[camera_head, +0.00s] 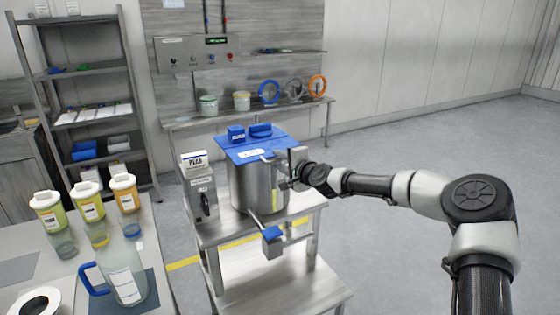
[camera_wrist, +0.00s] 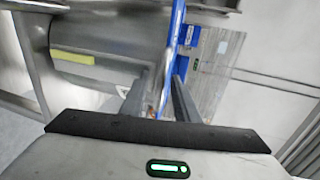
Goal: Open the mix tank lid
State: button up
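The mix tank (camera_head: 258,188) is a steel cylinder on a metal stand. Its flat blue lid (camera_head: 252,150) lies on top and looks closed, with a white label and two blue blocks on it. My gripper (camera_head: 283,168) is at the lid's right front edge, beside the tank's upper wall. In the wrist view, the two fingers (camera_wrist: 162,75) stand apart, and a blue strip of the lid (camera_wrist: 187,38) shows between and beyond them. The tank wall (camera_wrist: 105,50) is left of the fingers. I cannot tell whether a finger touches the lid.
A blue-handled valve (camera_head: 271,233) sticks out low at the tank's front. A control box (camera_head: 200,188) stands left of the tank. A table (camera_head: 165,285) with bottles and a jug is at left. A bench (camera_head: 185,123) stands behind. The floor at right is clear.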

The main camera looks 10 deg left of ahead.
grip_shut()
jog(key=shift+r, duration=0.1)
